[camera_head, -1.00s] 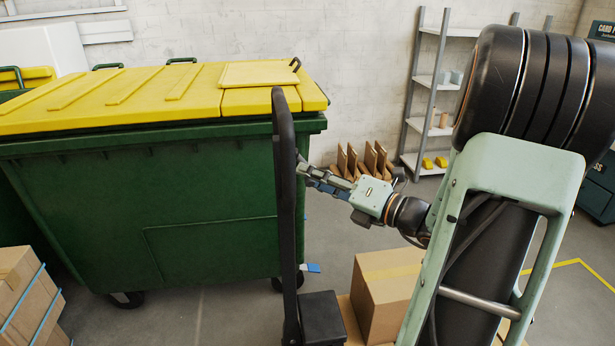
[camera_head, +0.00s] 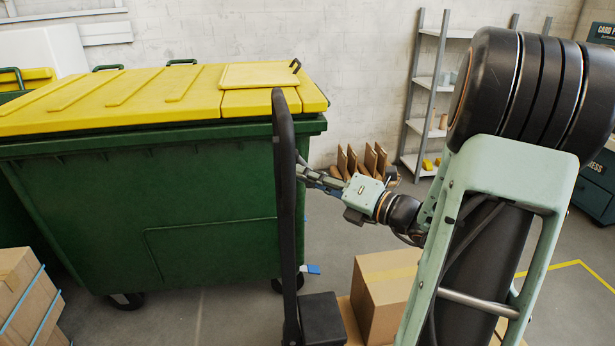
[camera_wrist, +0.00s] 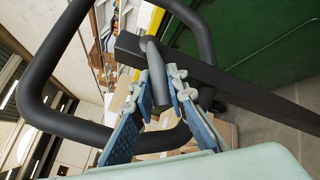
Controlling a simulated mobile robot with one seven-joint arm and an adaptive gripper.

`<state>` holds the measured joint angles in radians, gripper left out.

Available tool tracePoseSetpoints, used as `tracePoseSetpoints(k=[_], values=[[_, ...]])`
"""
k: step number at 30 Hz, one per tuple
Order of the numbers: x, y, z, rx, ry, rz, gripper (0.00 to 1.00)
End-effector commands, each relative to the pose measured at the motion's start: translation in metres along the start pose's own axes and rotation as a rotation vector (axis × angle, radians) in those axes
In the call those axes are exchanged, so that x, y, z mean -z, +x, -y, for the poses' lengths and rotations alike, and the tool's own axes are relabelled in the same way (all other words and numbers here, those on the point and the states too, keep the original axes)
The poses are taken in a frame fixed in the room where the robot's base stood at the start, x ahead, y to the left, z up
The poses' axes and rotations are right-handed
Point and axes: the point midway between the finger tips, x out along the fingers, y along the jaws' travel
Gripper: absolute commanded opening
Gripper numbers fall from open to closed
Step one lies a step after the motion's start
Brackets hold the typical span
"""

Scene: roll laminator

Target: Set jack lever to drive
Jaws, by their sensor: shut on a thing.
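The pallet jack's black handle (camera_head: 285,190) stands upright in the head view, seen nearly edge-on. In the wrist view its dark loop (camera_wrist: 38,85) fills the left and top. The grey jack lever (camera_wrist: 154,66) sticks out from a dark bar inside the loop. My gripper (camera_wrist: 158,90) has its blue fingers on either side of the lever and is shut on it. In the head view my gripper (camera_head: 302,172) reaches the handle from the right; its fingertips and the lever are hidden behind the handle there.
A green bin with a yellow lid (camera_head: 190,200) stands close behind the handle to the left. A cardboard box (camera_head: 388,295) sits low at the right of the jack. Strapped boxes (camera_head: 28,298) are at the lower left. Shelves (camera_head: 432,90) stand at the back.

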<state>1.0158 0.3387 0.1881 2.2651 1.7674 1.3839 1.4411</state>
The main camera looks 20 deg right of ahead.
Motion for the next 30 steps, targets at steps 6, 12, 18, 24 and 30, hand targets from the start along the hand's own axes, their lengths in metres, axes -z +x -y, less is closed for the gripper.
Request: tracePoseSetpoints(k=[6, 12, 18, 24, 30], values=[[-0.002, 0.0, -0.003, 0.006, 0.008, -0.005, 0.0], [-0.006, -0.001, -0.009, 0.038, 0.045, -0.029, 0.0], [-0.007, -0.001, -0.012, 0.073, 0.088, -0.056, 0.0], [-0.009, -0.002, -0.015, 0.11, 0.13, -0.083, 0.0], [-0.011, -0.003, -0.019, 0.147, 0.173, -0.112, 0.0]])
